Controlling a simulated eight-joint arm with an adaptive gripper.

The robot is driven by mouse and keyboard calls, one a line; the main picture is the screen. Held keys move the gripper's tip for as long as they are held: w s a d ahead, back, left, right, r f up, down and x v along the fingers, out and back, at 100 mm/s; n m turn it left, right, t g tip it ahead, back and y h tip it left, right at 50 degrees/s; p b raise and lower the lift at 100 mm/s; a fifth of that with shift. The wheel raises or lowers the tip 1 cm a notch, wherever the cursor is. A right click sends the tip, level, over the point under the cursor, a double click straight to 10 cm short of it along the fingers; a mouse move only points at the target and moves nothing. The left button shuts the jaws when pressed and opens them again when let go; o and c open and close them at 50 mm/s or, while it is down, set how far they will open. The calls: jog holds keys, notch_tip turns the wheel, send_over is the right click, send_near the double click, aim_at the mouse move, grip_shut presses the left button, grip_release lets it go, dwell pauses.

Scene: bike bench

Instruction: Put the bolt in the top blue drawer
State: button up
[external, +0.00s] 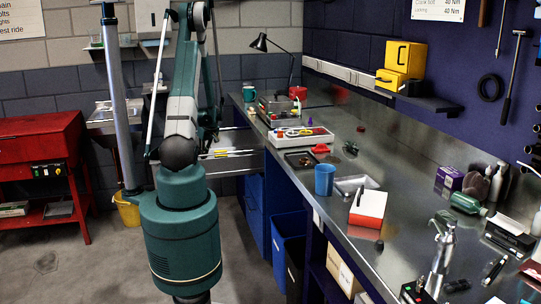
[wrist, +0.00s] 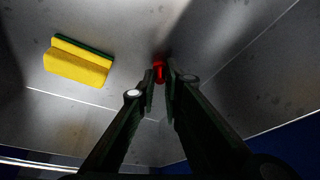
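My gripper (wrist: 160,74) shows in the wrist view, its two dark fingers close together around a small red thing (wrist: 158,71). The red thing fills the gap between the fingertips; I cannot tell whether it is the bolt. Grey metal surfaces lie below, with a blue surface at the lower right. In the external view my gripper is hidden behind my arm. A blue drawer unit (external: 254,210) stands under the far end of the bench. A pulled-out metal compartment (external: 236,140) is above it, partly behind my arm; I cannot tell whether it is the top drawer.
A yellow and green sponge (wrist: 78,61) lies left of my fingers in the wrist view. The bench (external: 345,160) carries a blue cup (external: 324,180), a red and white box (external: 368,208) and trays. A red cabinet (external: 40,165) stands at the left. Blue bins (external: 288,245) are under the bench.

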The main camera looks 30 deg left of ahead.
jog(key=o, duration=0.3)
jog(key=shift+r, duration=0.2)
jog(key=p+v, duration=0.2)
jog(key=v, duration=1)
jog(key=shift+p, duration=0.3)
jog(key=shift+a, duration=0.1)
dwell(0.5)
jog(key=shift+r, duration=0.1)
